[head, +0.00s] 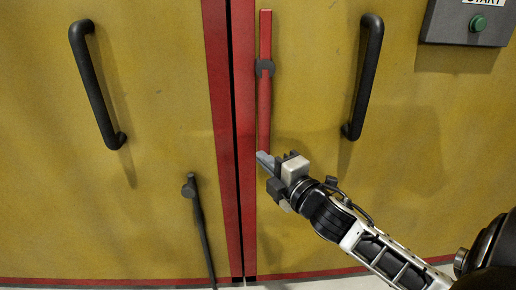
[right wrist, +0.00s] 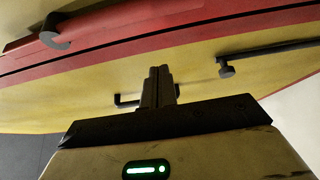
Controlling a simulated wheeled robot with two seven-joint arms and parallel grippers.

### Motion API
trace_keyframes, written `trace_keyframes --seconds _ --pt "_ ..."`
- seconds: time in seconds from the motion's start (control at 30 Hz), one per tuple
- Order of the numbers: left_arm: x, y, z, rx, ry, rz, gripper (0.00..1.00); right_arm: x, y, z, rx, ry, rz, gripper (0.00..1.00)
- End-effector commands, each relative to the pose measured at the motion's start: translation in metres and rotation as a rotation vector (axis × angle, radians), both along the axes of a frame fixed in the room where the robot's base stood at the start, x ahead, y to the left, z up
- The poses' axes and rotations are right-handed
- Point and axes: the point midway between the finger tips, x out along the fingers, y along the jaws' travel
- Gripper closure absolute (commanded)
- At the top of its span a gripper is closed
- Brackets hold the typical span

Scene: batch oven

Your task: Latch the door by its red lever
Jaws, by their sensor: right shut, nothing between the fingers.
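The red lever (head: 265,110) stands upright on the right yellow door (head: 310,70), close to the seam, held by a dark pivot clamp (head: 264,68). In the right wrist view the lever (right wrist: 25,42) shows at the upper left with its dark clamp (right wrist: 52,36). My right gripper (head: 262,160) is shut and empty at the lever's lower end; I cannot tell whether it touches it. In the right wrist view its fingers (right wrist: 158,72) are together with nothing between them. My left gripper is not in view.
The left yellow door (head: 150,60) has a black handle (head: 95,85) and a dark rod (head: 200,230) low down. The right door has a black handle (head: 364,75). A grey box with a green button (head: 478,23) is at the upper right.

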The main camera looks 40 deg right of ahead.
Motion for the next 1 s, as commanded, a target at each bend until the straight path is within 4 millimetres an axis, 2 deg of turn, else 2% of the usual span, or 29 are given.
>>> trace_keyframes --seconds 0.2,0.33,0.47,0.7,0.9,1.0 --pt "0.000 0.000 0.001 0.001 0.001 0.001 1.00 0.000 0.000 0.000 0.008 0.004 0.000 1.00" --pt "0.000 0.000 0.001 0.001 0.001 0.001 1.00 0.007 0.000 -0.001 0.010 0.005 0.000 1.00" --pt "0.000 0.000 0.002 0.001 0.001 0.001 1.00 0.026 0.000 0.001 0.010 0.003 0.000 1.00" --pt "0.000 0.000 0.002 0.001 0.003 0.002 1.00 0.072 -0.001 0.000 0.012 0.003 -0.001 1.00" --pt "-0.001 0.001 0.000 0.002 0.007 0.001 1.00 0.103 -0.001 0.000 0.013 0.005 -0.001 1.00" --pt "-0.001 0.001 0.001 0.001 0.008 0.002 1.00 0.094 -0.017 -0.002 0.009 0.010 -0.002 1.00"
